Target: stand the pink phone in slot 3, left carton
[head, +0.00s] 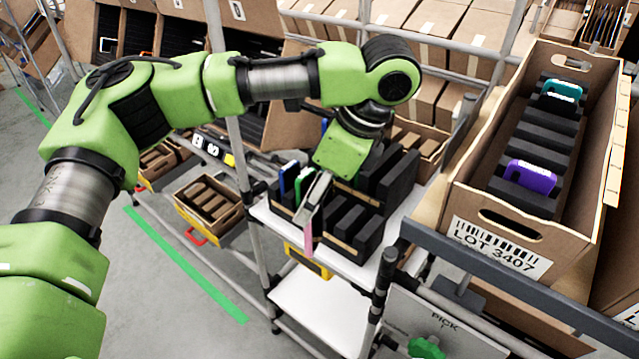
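My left gripper (311,212) is over the white shelf, pointing down, shut on a thin pink phone (308,236). The phone hangs edge-on in front of the black foam racks; whether it touches them I cannot tell. A tilted cardboard carton (497,240) labelled LOT 3407 stands at the right, with another carton (622,255) cut off at the picture's right edge. The labelled carton holds a row of black foam slots, with a teal phone (562,90) near the far end and a purple phone (531,177) near the front. My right gripper is not in view.
Foam racks (368,238) on the white shelf (405,212) hold a blue phone (289,176) and a green phone (304,180). A dark rail (500,280) crosses before the labelled carton. Metal posts (240,150) and more cartons stand behind.

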